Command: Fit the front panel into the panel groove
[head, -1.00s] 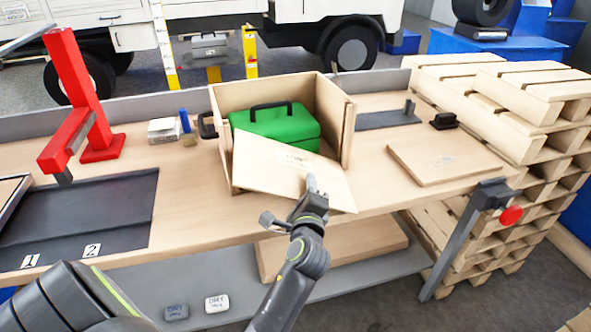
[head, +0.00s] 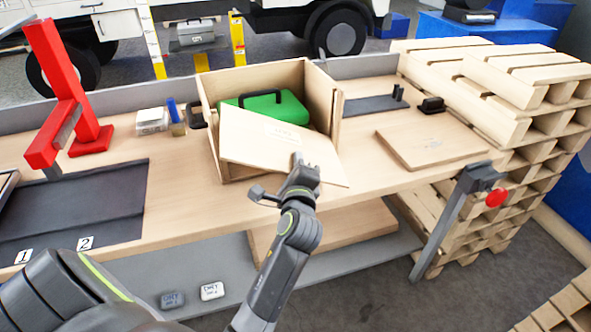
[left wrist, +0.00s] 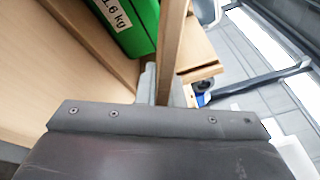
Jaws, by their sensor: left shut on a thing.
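The front panel (head: 255,139) is a flat, pale wooden board with a small label. It is tilted in the head view, its right end lower, in front of the open side of the wooden crate (head: 253,78). My left gripper (head: 298,165) is shut on the panel near its lower right part. In the left wrist view a wooden board edge (left wrist: 173,45) stands at the fingers. A green toolbox (head: 273,106) with a dark handle sits inside the crate, partly covered by the panel. The panel groove is hidden. My right gripper is not in view.
A flat wooden board (head: 428,143) lies right of the crate on the bench (head: 180,205). A red press (head: 68,95) stands at the left by a dark mat (head: 75,210). Stacked pallets (head: 490,90) border the right end. The bench front left of the crate is clear.

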